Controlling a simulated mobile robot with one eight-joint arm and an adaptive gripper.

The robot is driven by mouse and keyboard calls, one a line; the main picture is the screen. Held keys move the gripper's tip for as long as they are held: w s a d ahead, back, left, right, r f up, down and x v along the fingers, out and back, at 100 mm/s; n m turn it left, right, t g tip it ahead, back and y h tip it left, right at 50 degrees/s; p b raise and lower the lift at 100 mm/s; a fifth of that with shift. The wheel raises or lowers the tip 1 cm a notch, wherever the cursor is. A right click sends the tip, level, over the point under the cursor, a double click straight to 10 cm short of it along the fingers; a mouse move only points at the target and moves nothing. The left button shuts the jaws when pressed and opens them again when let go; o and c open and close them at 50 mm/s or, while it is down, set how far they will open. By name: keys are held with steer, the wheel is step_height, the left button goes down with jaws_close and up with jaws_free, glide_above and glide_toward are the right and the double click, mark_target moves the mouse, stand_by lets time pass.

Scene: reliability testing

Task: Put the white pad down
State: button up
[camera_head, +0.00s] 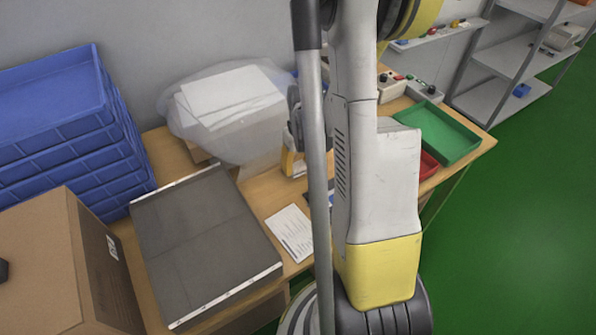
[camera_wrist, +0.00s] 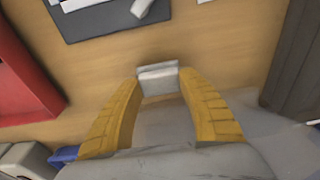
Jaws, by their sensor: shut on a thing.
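The white pad (camera_wrist: 158,80) is a small pale block between the fingertips in the wrist view. My gripper (camera_wrist: 158,88) is shut on it, with one yellow finger on each side. Wooden tabletop shows beyond the pad; I cannot tell whether the pad touches it. In the head view my gripper (camera_head: 291,163) is partly hidden behind my arm, low over the middle of the wooden table (camera_head: 262,194). The pad cannot be made out clearly there.
A clear bag with white sheets (camera_head: 228,98) lies left of my gripper, and a dark grey panel (camera_head: 205,240) nearer. A printed sheet (camera_head: 290,232) lies in front. Green (camera_head: 440,133) and red (camera_head: 429,165) trays are right. Blue crates (camera_head: 60,130) and a cardboard box (camera_head: 45,255) stand left.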

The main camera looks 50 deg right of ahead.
mark_target(300, 168)
steer(key=shift+f, duration=0.85)
steer(key=shift+f+b, duration=0.1)
steer(key=shift+b, duration=0.2)
steer(key=o, duration=1.3)
step_height(300, 168, up, 12)
steer(key=s+p, duration=0.1)
steer(key=p, duration=0.4)
steer(key=s+a+r+n+t, duration=0.1)
steer(key=a+r+t, duration=0.1)
steer(key=a+r, duration=0.3)
steer(key=s+a+r+n+t, duration=0.1)
steer(key=a+r, duration=0.4)
steer(key=a, duration=0.7)
steer(key=s+a+r+t, duration=0.2)
steer(key=a+r, duration=0.3)
steer(key=a, duration=0.3)
steer(key=shift+s+a+r+n+t, duration=0.15)
steer(key=shift+s+a+n+t, duration=0.1)
steer(key=shift+n+t, duration=0.15)
